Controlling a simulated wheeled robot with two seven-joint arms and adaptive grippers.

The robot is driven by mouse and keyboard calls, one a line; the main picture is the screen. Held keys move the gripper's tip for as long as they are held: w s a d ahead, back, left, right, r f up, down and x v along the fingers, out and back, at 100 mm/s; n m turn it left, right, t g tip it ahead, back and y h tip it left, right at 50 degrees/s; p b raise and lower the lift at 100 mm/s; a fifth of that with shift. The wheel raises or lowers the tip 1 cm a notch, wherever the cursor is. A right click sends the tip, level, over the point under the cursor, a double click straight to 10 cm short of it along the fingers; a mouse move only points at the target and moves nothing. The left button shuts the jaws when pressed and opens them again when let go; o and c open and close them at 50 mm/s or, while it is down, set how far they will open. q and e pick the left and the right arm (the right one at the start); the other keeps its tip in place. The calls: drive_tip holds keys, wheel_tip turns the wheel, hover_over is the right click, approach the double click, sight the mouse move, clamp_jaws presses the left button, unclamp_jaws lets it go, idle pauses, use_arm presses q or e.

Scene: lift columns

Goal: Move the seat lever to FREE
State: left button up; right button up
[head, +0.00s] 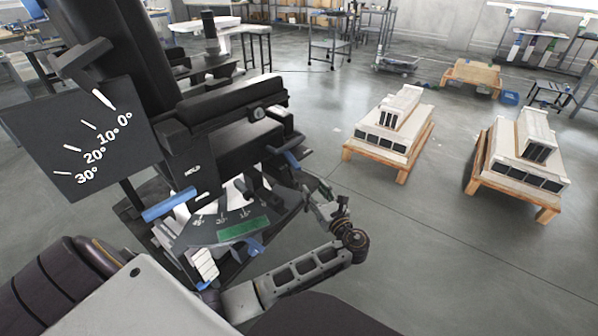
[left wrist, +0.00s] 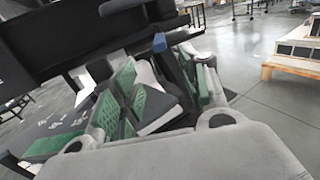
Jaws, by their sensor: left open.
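A black seat unit (head: 225,125) stands at left in the head view. Markings by the levers are too small to read, so I cannot tell which is FREE. My left gripper (head: 319,204) is low at the unit's right side, below the blue grip. In the left wrist view its green-padded fingers (left wrist: 160,95) are apart, with dark parts of the unit beyond and between them. Contact is unclear. My right gripper does not show.
A tilted plate (head: 85,140) marked 0° to 30° is at the upper left. Other blue handles (head: 168,205) and a green panel (head: 243,229) are low on the unit. Two pale models on wooden pallets (head: 390,165) stand to the right. The floor between is clear.

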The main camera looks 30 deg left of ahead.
use_arm(q)
drive_tip(key=b, duration=0.1)
approach(298, 170)
drive_tip(key=x, duration=0.2)
drive_tip(key=b+x, duration=0.2)
drive_tip(key=x, duration=0.3)
drive_tip(key=shift+w+a, duration=0.25)
drive_tip(key=shift+x, duration=1)
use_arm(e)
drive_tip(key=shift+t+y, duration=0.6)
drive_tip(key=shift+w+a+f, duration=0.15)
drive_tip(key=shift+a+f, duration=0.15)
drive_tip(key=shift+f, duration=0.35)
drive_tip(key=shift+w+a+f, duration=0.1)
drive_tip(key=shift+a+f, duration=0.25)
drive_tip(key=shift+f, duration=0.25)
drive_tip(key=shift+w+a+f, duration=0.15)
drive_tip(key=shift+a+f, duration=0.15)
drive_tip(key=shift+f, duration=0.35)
use_arm(q)
clamp_jaws()
